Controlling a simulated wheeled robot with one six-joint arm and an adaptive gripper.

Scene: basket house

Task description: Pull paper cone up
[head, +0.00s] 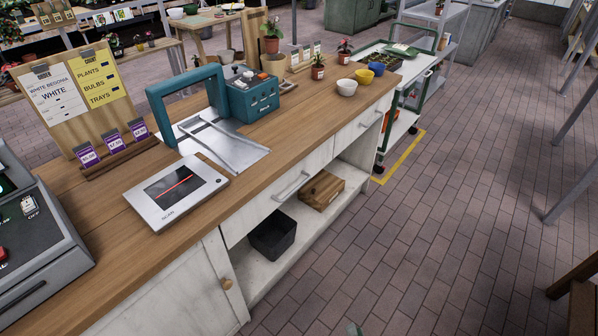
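I cannot make out a paper cone in the head view. A teal arch-shaped frame (155,108) stands on the wooden counter (250,160) over a flat metal plate (235,150). A teal box (252,100) with small items on top stands right behind it. My gripper cannot be identified. Only a small grey-green tip shows at the bottom edge, and I cannot tell what it belongs to.
A scanner (176,190), a cash register (35,240) and a sign board (75,95) occupy the counter's left part. Small bowls (347,87) and potted plants (317,67) stand further back. A black bin (272,236) sits on the shelf below. The brick floor (440,220) at right is clear.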

